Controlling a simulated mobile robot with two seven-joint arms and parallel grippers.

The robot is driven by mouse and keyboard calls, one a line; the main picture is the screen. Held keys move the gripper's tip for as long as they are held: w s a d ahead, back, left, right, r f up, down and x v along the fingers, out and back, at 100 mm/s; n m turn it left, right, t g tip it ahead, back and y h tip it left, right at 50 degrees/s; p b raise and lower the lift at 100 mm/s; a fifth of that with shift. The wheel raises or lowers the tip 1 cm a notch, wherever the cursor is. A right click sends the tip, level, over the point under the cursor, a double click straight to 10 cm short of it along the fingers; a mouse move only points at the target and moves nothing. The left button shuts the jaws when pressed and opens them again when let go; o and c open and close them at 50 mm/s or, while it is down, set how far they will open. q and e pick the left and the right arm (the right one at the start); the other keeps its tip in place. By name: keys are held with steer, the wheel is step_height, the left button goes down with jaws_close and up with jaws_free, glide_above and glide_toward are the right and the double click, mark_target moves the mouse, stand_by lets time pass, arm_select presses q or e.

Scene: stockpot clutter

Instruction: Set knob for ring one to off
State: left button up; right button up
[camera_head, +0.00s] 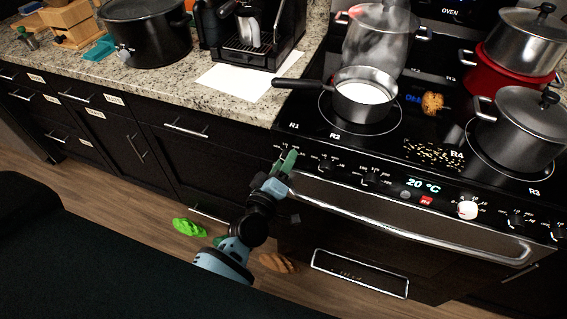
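The stove's front panel has several dark knobs, among them a left knob (327,164) and another knob (373,178) to its right. The label R1 (294,125) is printed at the left front of the cooktop, with R2 (335,135) beside it. My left gripper (287,160) has green fingertips and is at the left end of the panel, left of the left knob. Its fingers overlap in this view, so I cannot tell their opening or any contact. The gripper may hide part of the panel. My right gripper is not in view.
A saucepan (362,102) stands on the left burner, its handle pointing left. A steaming glass-like pot (380,45) is behind it. A steel pot (515,125) stands at right. The oven handle (410,222) juts out below the panel. Green (189,228) and brown items lie on the floor.

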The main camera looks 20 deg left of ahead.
arm_select(q)
steer(key=shift+o, duration=0.7)
steer(key=s, duration=0.8)
steer(key=shift+a+f, duration=0.15)
steer(key=shift+a, duration=0.2)
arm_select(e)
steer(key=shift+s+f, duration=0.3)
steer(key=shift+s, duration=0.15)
arm_select(q)
steer(key=shift+w, duration=0.1)
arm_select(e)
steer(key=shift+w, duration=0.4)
